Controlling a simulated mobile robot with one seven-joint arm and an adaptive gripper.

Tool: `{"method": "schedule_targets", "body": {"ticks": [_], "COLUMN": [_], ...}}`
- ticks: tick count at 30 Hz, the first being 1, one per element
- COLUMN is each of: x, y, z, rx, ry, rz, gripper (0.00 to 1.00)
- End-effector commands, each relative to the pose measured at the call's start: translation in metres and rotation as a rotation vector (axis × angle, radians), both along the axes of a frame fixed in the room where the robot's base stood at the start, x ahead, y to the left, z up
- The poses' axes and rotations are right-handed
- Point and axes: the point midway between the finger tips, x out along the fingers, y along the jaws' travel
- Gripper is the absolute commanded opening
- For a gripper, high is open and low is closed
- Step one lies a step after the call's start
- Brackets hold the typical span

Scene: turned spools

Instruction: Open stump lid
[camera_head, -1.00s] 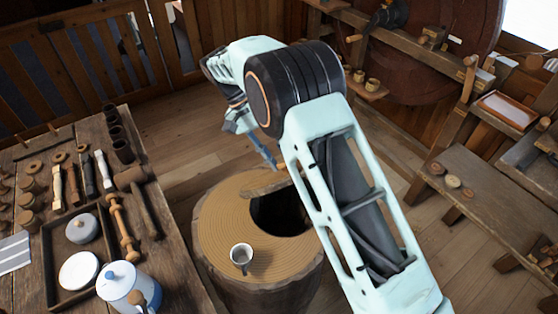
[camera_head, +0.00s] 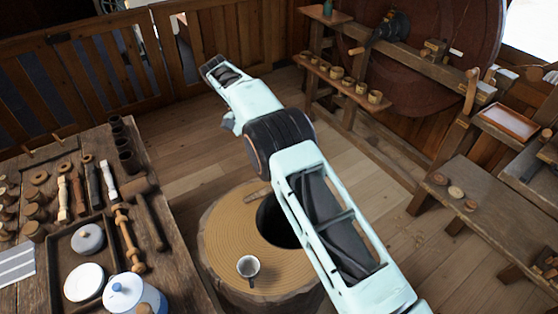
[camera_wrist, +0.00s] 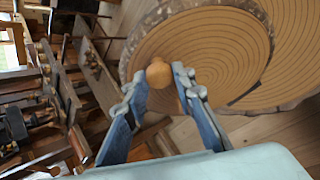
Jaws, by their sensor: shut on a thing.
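The stump (camera_head: 225,240) stands on the floor with a round dark opening (camera_head: 278,222) in its ringed top. In the wrist view a ringed wooden lid (camera_wrist: 205,45) with a round wooden knob (camera_wrist: 158,73) overlaps the larger ringed stump top (camera_wrist: 290,50). My gripper (camera_wrist: 163,84) has its two blue fingers on either side of the knob and is shut on it. In the head view my arm hides the gripper and most or all of the lid; a small wooden piece (camera_head: 257,195) at the opening's edge may be the lid's rim.
A workbench (camera_head: 165,250) with tools, a tray (camera_head: 55,270) and a blue-white pot (camera_head: 128,297) is at left. A low bench (camera_head: 470,195) is at right. Floor behind the stump is clear.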

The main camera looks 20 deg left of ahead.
Motion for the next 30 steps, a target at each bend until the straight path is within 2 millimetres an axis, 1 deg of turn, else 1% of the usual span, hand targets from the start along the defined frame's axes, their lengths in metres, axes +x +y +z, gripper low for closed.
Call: {"method": "schedule_targets", "body": {"ticks": [3,20,21,25,26,30], "x": [0.0026,0.0034,0.0033,0.0030,0.0030,0.0027], "y": [0.0008,0.0011,0.0010,0.0009,0.0009,0.0008], "z": [0.0001,0.0012,0.0011,0.0011,0.0011,0.0010], "rx": [-0.003,-0.008,-0.008,-0.008,-0.008,-0.009], "ry": [0.000,0.005,0.005,0.006,0.006,0.007], "rz": [0.000,0.000,0.000,0.000,0.000,0.000], "gripper": [0.00,0.00,0.25,0.39,0.41,0.41]}}
